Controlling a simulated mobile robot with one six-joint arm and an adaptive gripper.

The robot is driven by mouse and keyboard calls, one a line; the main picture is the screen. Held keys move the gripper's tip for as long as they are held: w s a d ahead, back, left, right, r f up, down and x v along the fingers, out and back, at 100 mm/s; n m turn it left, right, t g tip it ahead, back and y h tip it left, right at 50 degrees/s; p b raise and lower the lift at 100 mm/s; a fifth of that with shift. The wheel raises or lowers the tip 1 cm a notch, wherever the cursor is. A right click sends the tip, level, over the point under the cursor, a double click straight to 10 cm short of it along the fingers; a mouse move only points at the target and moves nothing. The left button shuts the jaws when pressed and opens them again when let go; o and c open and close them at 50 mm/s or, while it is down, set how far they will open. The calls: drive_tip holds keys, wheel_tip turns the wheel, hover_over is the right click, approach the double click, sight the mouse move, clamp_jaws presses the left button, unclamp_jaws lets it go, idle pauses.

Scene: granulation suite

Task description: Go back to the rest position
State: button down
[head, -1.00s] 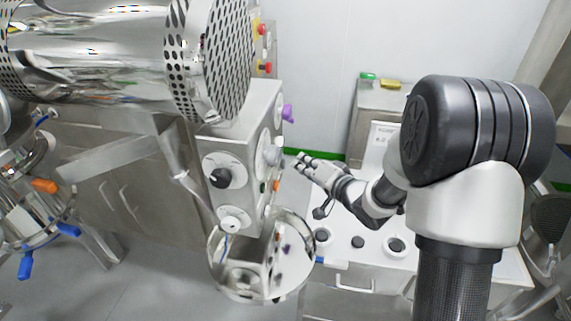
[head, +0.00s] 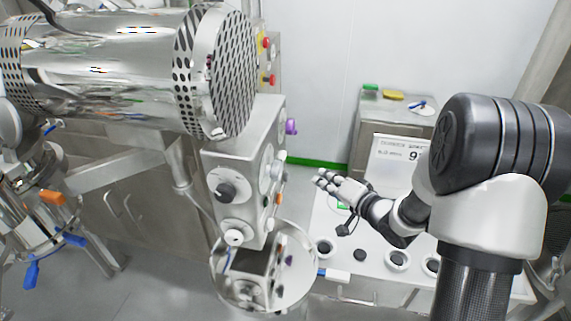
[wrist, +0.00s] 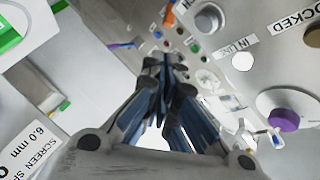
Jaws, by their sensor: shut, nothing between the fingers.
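My gripper (head: 325,180) shows in the head view at the end of my arm, to the right of the control box (head: 238,190). The box panel (wrist: 235,60) stands to the right of the fingers there, with knobs, a purple knob (wrist: 285,119) and labels reading "IN LINE" and "LOCKED".
A large perforated steel drum (head: 120,70) is above left. A round steel bowl (head: 225,290) hangs below the box. A white table (head: 335,235) with several dark round pieces lies under my arm. A sign (head: 392,160) stands behind it.

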drive_tip(key=s+d+r+n+g+h, duration=0.25)
drive_tip(key=s+d+r+h, duration=0.25)
drive_tip(key=s+r+h, duration=0.45)
drive_tip(key=s+a+n+g+y, duration=0.1)
drive_tip(key=s+a+g, duration=0.2)
drive_tip(key=s, duration=1)
drive_tip(key=s+a+n+g+y, duration=0.1)
drive_tip(key=s+a+n+g, duration=0.1)
drive_tip(key=s, duration=1.1)
drive_tip(key=shift+s+a+f+g, duration=0.2)
drive_tip(key=shift+a+g, duration=0.55)
drive_tip(key=shift+a, duration=0.3)
drive_tip(key=c, duration=2.3)
unclamp_jaws()
drive_tip(key=shift+w+n, duration=0.1)
drive_tip(key=shift+n, duration=0.15)
